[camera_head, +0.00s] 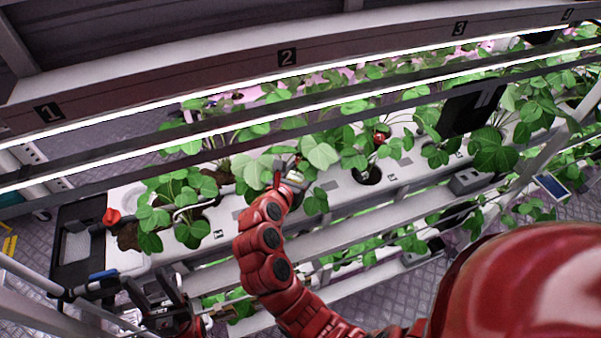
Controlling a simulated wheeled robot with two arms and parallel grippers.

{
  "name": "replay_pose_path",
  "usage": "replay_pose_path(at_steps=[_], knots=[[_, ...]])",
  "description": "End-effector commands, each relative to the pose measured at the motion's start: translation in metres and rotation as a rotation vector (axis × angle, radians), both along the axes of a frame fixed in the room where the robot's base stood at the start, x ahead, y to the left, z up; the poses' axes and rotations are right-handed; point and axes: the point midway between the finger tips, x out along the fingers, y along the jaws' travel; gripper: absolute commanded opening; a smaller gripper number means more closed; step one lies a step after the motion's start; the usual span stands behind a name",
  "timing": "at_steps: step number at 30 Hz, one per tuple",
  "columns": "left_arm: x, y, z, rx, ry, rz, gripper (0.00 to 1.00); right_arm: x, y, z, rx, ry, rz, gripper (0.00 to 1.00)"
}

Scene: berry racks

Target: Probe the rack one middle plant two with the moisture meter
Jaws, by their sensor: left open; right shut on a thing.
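My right gripper (285,184) is at the end of the red arm reaching up over the front edge of the middle trough. It is shut on a small pale and dark device (295,177), which looks like the moisture meter; leaves hide its tip, so I cannot tell whether it touches soil. A leafy strawberry plant (255,170) stands right beside it, its base partly hidden by the gripper. My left gripper (157,290) is open at the lower left, in front of the trough. The white middle trough (335,195) runs from lower left to upper right.
Another plant (178,196) stands at the trough's left end, and one with a red berry (368,172) to the right. A blue-handled tool (103,275) lies near my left gripper. Light bars and a numbered beam (260,65) cross above.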

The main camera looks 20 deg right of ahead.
Motion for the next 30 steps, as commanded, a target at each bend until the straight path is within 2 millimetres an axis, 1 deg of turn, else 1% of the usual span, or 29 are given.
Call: replay_pose_path(at_steps=[14, 30], knots=[[0.0, 0.0, 0.002, 0.0, 0.0, 0.0, 0.5, 0.0, 0.0, 0.001, 0.0, 0.0, 0.0, 0.0], [0.0, 0.0, 0.013, 0.0, 0.0, 0.0, 0.5, -0.002, 0.001, 0.002, 0.0, 0.0, -0.001, 0.0]])
